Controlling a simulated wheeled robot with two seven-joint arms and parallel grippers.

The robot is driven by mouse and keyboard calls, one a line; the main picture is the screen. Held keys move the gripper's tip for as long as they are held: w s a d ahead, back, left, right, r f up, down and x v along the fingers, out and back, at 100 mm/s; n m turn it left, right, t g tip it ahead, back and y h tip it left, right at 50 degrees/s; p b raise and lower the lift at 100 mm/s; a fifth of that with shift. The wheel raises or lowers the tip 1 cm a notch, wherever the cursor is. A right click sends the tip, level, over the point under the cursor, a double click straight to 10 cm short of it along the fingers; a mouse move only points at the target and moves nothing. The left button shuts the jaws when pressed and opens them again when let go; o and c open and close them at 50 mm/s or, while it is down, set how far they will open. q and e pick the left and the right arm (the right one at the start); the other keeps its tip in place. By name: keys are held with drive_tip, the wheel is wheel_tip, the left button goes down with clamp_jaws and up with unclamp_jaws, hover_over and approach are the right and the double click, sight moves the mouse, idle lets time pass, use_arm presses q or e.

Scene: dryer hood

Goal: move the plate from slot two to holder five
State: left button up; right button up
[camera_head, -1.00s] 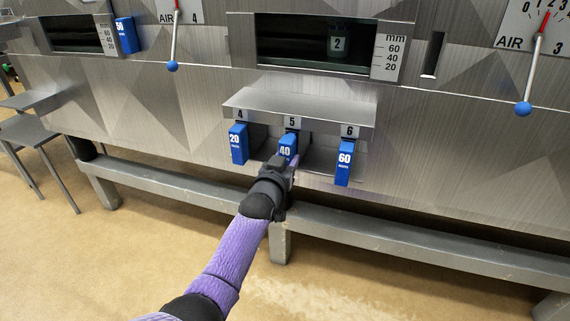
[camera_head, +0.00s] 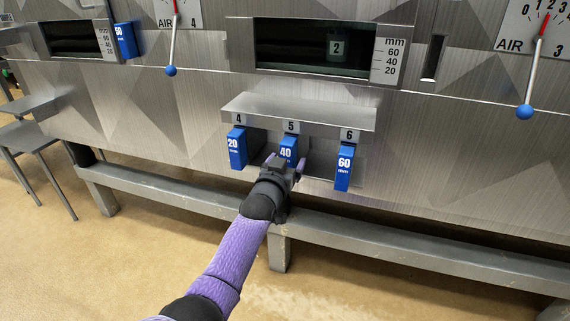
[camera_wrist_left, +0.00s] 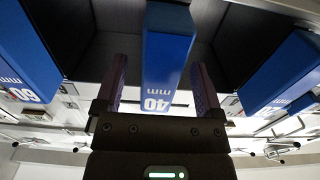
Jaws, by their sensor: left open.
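A blue plate marked 40 (camera_head: 288,147) hangs in holder five (camera_head: 291,127), under the small metal hood. My left gripper (camera_head: 285,161) is at its lower end, fingers spread. In the left wrist view, the 40 plate (camera_wrist_left: 168,58) stands between the two purple fingers (camera_wrist_left: 160,80), with a gap on each side. Slot two (camera_head: 318,45) is a dark window higher up, with a 2 tag (camera_head: 337,47) inside and a mm scale beside it. I see no blue plate in that window. My right gripper is out of view.
A 20 plate (camera_head: 237,148) hangs in holder four and a 60 plate (camera_head: 344,167) in holder six, close on either side. A metal rail (camera_head: 400,238) runs below. Blue-knobbed levers (camera_head: 525,112) stand out from the panel.

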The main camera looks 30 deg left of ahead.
use_arm(q)
drive_tip(key=p+v, duration=0.6)
drive_tip(key=v, duration=0.3)
drive_tip(key=shift+s, duration=0.4)
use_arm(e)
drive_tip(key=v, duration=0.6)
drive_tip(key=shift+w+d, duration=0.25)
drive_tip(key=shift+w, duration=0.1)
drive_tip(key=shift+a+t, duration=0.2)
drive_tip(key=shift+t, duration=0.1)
